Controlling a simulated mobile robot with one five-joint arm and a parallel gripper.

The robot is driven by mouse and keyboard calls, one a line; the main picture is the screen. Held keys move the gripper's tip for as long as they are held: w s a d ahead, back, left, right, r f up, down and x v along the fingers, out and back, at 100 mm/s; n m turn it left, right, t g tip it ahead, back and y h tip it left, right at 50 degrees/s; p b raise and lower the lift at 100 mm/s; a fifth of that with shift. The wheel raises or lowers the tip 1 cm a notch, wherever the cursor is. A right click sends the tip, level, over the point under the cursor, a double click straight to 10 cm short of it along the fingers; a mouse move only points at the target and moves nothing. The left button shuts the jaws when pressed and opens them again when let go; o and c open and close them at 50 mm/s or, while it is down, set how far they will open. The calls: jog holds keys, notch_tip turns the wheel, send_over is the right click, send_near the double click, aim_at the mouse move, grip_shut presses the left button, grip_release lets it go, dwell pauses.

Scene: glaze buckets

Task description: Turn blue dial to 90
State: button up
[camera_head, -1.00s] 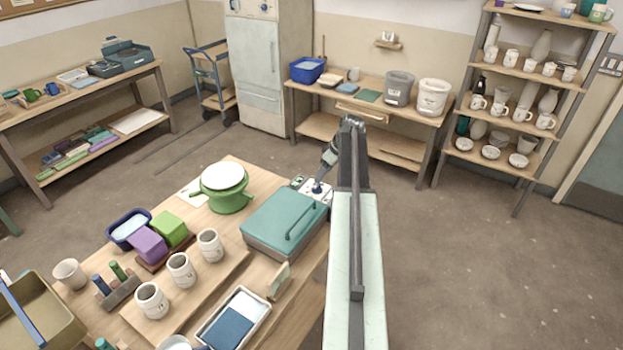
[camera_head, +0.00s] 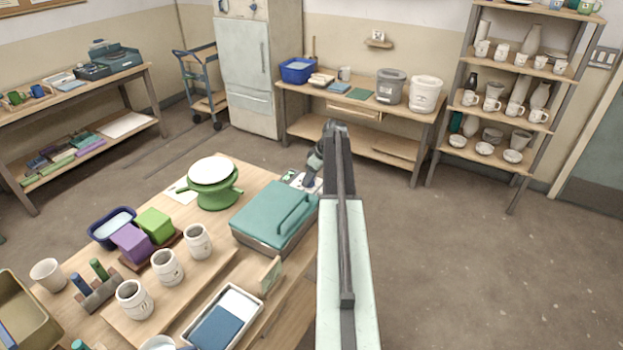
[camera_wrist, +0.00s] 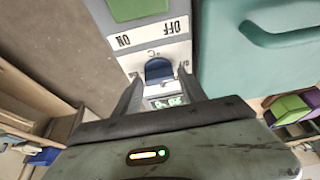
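The blue dial (camera_wrist: 158,70) sits on a pale control box (camera_wrist: 152,45) with ON and OFF lettering. A green switch (camera_wrist: 138,8) shows at the top of the wrist view, and a small greenish display (camera_wrist: 166,102) lies below the dial. My gripper (camera_wrist: 158,76) is open, with one finger on each side of the dial and small gaps visible between them. In the head view my gripper (camera_head: 311,172) is low over the box (camera_head: 296,179) at the table's far right corner. My arm and gripper hide much of the box there. The dial's exact reading is not legible.
A teal lidded case (camera_head: 272,218) stands close beside the box. A green stand with a white disc (camera_head: 213,185) is to its left. Several cups stand on the wooden table (camera_head: 228,265). The floor (camera_head: 450,260) to the right is clear.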

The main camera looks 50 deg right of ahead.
grip_shut()
jog(key=shift+m, duration=0.3)
jog(key=m+h, duration=0.1)
jog(key=m, duration=0.1)
jog(key=shift+a+m, duration=0.15)
jog(key=shift+m, duration=0.25)
jog(key=m+h, duration=0.2)
jog(key=m, duration=0.3)
jog(key=shift+a, duration=0.1)
jog(key=m, duration=0.2)
jog(key=m+g+h, duration=0.1)
jog(key=m, duration=0.2)
jog(key=shift+w+a+g+h, duration=0.1)
jog(key=shift+w+g+h, duration=0.05)
jog(key=shift+g+h, duration=0.15)
jog(key=shift+m+g+h, duration=0.3)
jog(key=shift+m+g, duration=0.4)
jog(key=shift+m, duration=1.5)
jog(key=shift+a, duration=0.1)
